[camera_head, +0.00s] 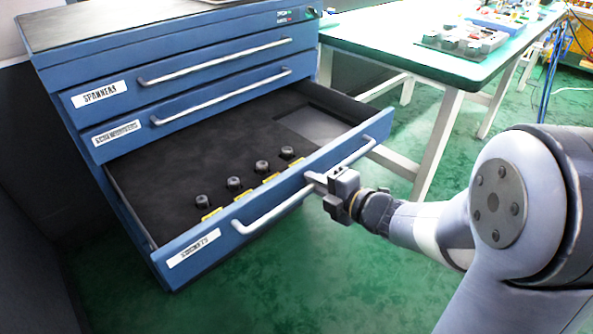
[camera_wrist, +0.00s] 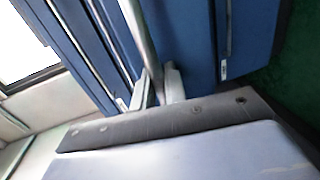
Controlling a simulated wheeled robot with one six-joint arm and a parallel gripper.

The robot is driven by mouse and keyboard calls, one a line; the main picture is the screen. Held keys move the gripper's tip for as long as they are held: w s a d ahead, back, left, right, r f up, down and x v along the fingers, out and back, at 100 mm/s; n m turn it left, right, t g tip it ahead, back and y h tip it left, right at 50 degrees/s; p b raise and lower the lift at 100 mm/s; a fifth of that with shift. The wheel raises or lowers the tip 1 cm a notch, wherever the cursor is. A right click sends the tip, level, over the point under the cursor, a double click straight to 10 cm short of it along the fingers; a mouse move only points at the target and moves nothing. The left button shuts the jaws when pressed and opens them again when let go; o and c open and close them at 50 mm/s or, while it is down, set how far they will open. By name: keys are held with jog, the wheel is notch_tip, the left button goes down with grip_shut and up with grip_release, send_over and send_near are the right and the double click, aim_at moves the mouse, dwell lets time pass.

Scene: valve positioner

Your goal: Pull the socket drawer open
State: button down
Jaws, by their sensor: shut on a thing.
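The socket drawer (camera_head: 190,247) is the lowest drawer of the blue cabinet and stands far out, with its dark inside showing. Several dark sockets (camera_head: 233,183) stand in a row inside it, beside yellow labels. Its silver bar handle (camera_head: 262,222) runs along the front. My gripper (camera_head: 318,183) is at the right half of this handle and is shut on it. In the wrist view the handle (camera_wrist: 139,35) passes between my two fingers (camera_wrist: 160,88).
The spanners drawer (camera_head: 110,92) and the screwdrivers drawer (camera_head: 118,135) above are shut. A green-topped table (camera_head: 415,55) stands to the right, its white leg (camera_head: 437,142) near the drawer's right end. Green floor (camera_head: 330,270) is clear before the drawer.

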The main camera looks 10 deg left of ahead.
jog(key=shift+f+v, duration=0.2)
jog(key=shift+v, duration=0.8)
jog(key=shift+f+v, duration=0.15)
jog(key=shift+v, duration=0.85)
jog(key=c, duration=1.8)
grip_release()
jog(key=p+v, duration=0.3)
jog(key=v, duration=0.8)
jog(key=shift+w+a, duration=0.1)
jog(key=shift+a, duration=0.05)
jog(key=b+x, duration=0.3)
jog(key=x, duration=0.7)
jog(key=shift+w+a, duration=0.25)
